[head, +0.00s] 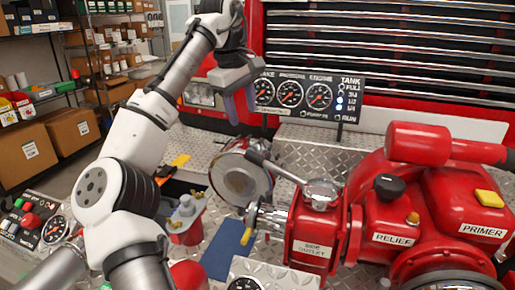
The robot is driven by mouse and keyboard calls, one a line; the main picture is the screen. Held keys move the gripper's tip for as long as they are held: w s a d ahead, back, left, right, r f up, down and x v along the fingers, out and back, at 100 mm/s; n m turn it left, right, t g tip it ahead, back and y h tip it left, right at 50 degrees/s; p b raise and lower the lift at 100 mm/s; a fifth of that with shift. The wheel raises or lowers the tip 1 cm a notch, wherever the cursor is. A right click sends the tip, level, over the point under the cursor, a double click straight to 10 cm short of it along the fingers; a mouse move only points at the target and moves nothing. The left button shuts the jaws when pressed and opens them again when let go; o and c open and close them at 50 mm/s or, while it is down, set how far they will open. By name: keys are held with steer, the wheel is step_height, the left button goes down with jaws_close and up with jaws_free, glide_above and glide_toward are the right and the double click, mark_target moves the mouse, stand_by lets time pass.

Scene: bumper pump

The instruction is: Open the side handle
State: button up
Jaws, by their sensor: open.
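The side outlet valve (306,232) is a red block labelled "SIDE OUTLET" on the pump, right of centre. On its top is a silver hub. The side handle (285,172), a lever with a dark grip, runs from this hub toward the upper left. Its grip end lies in front of a round metal cap. My gripper (240,108) hangs above and to the left of the handle, fingers pointing down. It is open and empty, apart from the handle in the picture.
The red pump body (455,215) with a "RELIEF" knob (389,186) and a yellow "PRIMER" button (489,198) fills the right. A gauge panel (308,95) stands behind. The round metal cap (238,178) sits left of the valve. Shelves with boxes (72,140) are far left.

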mark_target(251, 152)
steer(key=p+x, duration=0.1)
steer(key=x, duration=1.2)
steer(key=shift+s+f, duration=0.1)
steer(key=shift+f, duration=0.05)
jaws_close()
